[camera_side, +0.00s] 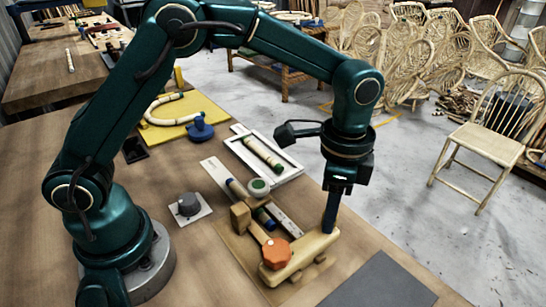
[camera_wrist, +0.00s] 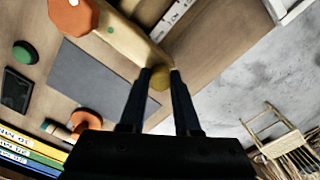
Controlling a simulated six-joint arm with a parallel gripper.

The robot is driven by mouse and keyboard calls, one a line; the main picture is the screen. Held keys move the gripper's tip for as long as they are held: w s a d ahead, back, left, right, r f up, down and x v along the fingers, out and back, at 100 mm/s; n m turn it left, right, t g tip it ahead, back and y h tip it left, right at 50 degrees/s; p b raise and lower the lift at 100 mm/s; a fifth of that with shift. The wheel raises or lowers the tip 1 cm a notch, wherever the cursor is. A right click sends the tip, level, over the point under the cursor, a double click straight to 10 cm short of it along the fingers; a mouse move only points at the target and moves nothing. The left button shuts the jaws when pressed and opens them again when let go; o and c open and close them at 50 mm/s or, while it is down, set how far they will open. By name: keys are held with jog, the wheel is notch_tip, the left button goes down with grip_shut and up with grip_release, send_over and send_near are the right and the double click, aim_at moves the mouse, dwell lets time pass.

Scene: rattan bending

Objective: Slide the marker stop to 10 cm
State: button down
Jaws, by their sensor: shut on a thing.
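My gripper (camera_side: 329,228) points down at the right end of a pale wooden curved arm (camera_side: 300,254). In the wrist view the fingertips (camera_wrist: 159,76) are closed on a small yellowish rounded knob (camera_wrist: 159,79) at the end of this arm (camera_wrist: 128,42). An orange knob (camera_side: 277,252) sits on the arm's other end. A white marked strip (camera_side: 220,173) runs beside it, partly under other parts. A wooden block (camera_side: 240,217) and a blue-and-green piece (camera_side: 264,218) are close to the strip. I cannot tell which part is the marker stop, nor read the 10 cm mark.
A white tray (camera_side: 284,179) with a green-ended rattan piece is behind. A grey knob on a plate (camera_side: 189,205) is to the left. A yellow board (camera_side: 211,107) with bent rattan is farther back. A dark mat (camera_side: 378,285) lies at the front right.

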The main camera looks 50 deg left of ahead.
jog(key=c, duration=0.6)
grip_release()
jog(key=shift+d, duration=0.25)
jog(key=shift+r, duration=2.6)
